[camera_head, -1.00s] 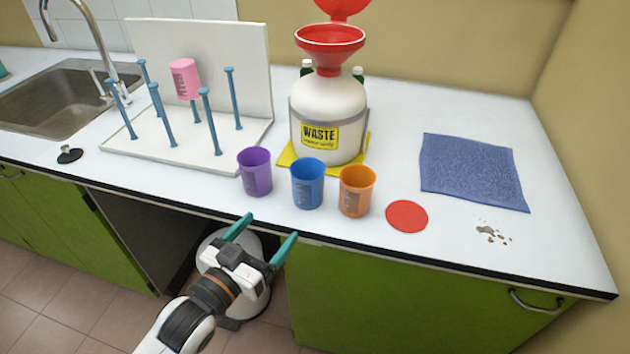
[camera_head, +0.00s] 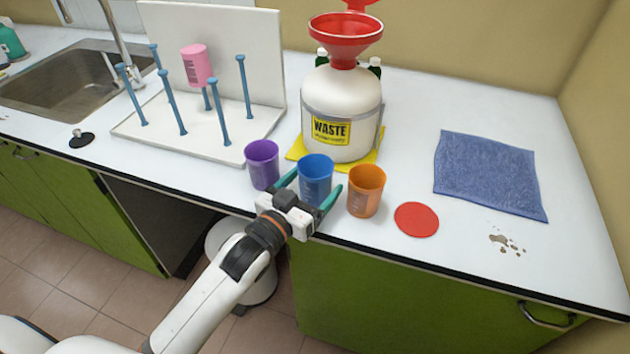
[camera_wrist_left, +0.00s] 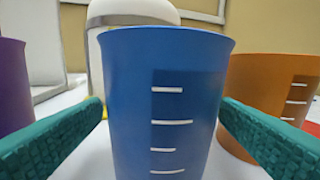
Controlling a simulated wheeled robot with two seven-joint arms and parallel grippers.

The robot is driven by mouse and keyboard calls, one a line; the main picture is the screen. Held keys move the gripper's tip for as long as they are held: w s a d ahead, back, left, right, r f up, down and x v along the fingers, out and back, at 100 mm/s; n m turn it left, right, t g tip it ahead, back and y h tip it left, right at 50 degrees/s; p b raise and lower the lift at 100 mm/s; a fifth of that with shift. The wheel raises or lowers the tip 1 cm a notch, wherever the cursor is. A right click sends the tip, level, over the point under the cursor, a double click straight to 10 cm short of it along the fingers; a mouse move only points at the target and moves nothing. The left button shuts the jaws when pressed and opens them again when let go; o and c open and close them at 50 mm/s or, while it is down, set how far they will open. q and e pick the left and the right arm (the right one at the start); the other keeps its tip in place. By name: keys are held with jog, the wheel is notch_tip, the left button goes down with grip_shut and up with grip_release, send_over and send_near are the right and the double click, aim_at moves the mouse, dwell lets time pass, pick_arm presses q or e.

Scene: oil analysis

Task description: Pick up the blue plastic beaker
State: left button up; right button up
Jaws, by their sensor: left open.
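The blue plastic beaker (camera_head: 315,178) stands upright on the white counter between a purple beaker (camera_head: 263,166) and an orange beaker (camera_head: 366,192). My left gripper (camera_head: 309,187) is open, with its green fingers on either side of the blue beaker. In the left wrist view the blue beaker (camera_wrist_left: 166,100) fills the middle, its white marks facing the camera, with a finger to each side. A small gap shows between the right finger and the beaker; the left finger also looks apart from it. My right gripper is not in view.
A white waste container (camera_head: 342,105) with a red funnel stands behind the beakers on a yellow mat. A drying rack (camera_head: 205,125) holding a pink beaker (camera_head: 197,65) is at the left. A red disc (camera_head: 416,219), blue cloth (camera_head: 490,172) and brown spill (camera_head: 508,243) lie at the right.

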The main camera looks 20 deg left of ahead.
aim_at(324, 174)
pick_arm(q)
jog(key=x, duration=0.3)
jog(key=c, duration=1)
jog(key=shift+c, duration=0.5)
jog(key=shift+r, duration=0.15)
